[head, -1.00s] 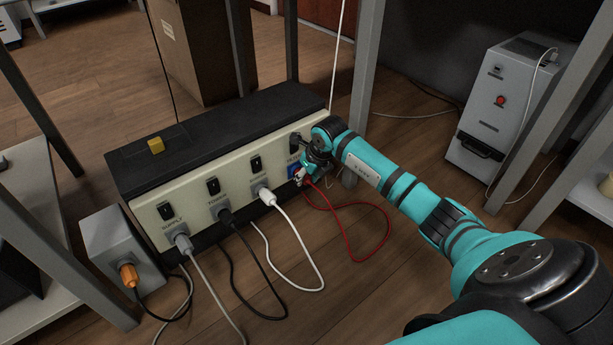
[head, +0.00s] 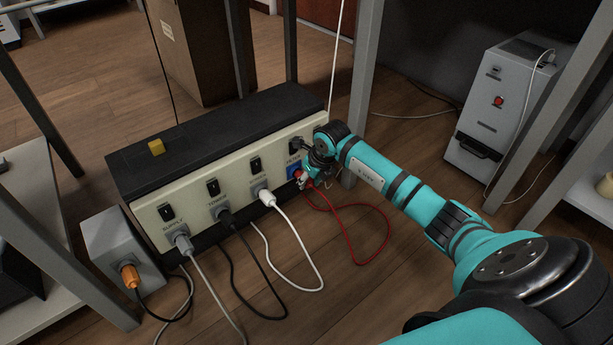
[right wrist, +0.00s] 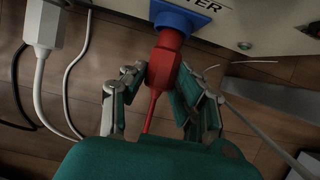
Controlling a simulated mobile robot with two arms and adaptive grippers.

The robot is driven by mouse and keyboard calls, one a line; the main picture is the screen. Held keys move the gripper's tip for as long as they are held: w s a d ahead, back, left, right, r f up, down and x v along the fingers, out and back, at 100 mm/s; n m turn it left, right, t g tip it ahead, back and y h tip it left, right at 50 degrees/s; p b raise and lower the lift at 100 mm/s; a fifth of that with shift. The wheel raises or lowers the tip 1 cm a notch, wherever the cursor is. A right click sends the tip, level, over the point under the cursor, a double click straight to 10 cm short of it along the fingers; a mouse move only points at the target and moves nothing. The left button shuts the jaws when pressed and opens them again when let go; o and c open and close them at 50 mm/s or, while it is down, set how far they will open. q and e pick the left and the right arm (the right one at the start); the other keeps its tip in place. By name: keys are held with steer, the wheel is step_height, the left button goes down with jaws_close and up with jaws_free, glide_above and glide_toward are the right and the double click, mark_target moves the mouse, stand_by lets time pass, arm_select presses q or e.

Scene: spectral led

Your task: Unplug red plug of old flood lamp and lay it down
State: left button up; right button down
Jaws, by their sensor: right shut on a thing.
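The red plug (right wrist: 164,62) is at the blue socket (right wrist: 180,17) at the right end of the long power box (head: 232,162). Its front meets the blue socket's edge in the right wrist view; I cannot tell how deep it sits. My right gripper (right wrist: 158,88) has its fingers on both sides of the plug and is shut on it. In the head view, the right gripper (head: 306,180) covers most of the plug. The red cord (head: 388,238) loops down onto the floor. My left gripper is not in view.
White (head: 267,197), black (head: 224,215) and grey (head: 182,242) plugs sit along the box front, with their cords on the floor. An orange plug (head: 130,275) is in a small grey box at left. Table legs stand around; a grey device (head: 497,105) stands at right.

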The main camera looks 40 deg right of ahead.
steer(key=shift+s+r+p, duration=0.1)
steer(key=shift+s+p, duration=0.35)
steer(key=shift+s, duration=0.2)
steer(key=shift+s, duration=0.25)
steer(key=shift+s+d+p, duration=0.1)
steer(key=shift+s+p, duration=0.55)
steer(key=shift+p, duration=0.1)
